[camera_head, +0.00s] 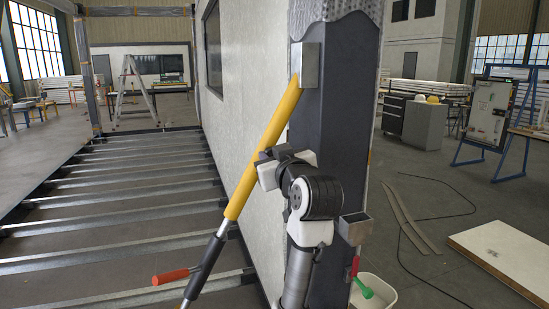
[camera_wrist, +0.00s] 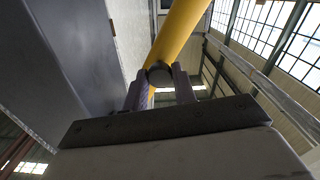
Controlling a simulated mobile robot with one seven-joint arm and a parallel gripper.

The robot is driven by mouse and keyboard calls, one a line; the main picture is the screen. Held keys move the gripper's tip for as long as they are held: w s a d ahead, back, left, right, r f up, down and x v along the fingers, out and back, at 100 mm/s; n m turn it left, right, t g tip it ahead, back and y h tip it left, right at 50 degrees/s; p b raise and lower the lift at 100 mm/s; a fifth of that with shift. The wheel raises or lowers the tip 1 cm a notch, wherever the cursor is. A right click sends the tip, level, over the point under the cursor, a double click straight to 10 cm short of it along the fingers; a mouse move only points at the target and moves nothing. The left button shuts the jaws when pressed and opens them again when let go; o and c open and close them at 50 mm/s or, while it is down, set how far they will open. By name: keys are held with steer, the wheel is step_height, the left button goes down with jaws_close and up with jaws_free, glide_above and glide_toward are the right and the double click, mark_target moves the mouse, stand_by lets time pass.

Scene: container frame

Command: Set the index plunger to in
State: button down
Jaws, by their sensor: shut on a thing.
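A push-pull prop with a yellow tube (camera_head: 262,150) leans up against the dark column of the container frame, under a metal head plate (camera_head: 305,66). The index plunger (camera_wrist: 160,74), a dark round knob, shows in the wrist view against the yellow tube (camera_wrist: 180,30). My gripper (camera_wrist: 160,84) has its two fingers on either side of the knob and is shut on it. In the head view, my gripper (camera_head: 260,164) is at the middle of the yellow tube. The plunger is hidden there, and I cannot tell how deep it sits.
The dark column (camera_head: 335,120) stands close behind my arm, with the white wall panel (camera_head: 240,70) to its left. The prop's black sleeve (camera_head: 207,262) and a red handle (camera_head: 170,277) are low. Steel floor joists (camera_head: 110,205) lie left. A white bucket (camera_head: 376,292) is at lower right.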

steer(key=shift+w+a+r, duration=0.1)
steer(key=shift+w+r, duration=0.05)
steer(key=shift+w, duration=0.05)
steer(key=c, duration=1.1)
jaws_free()
steer(key=shift+w, duration=0.1)
steer(key=b+v, duration=0.5)
steer(key=v, duration=0.9)
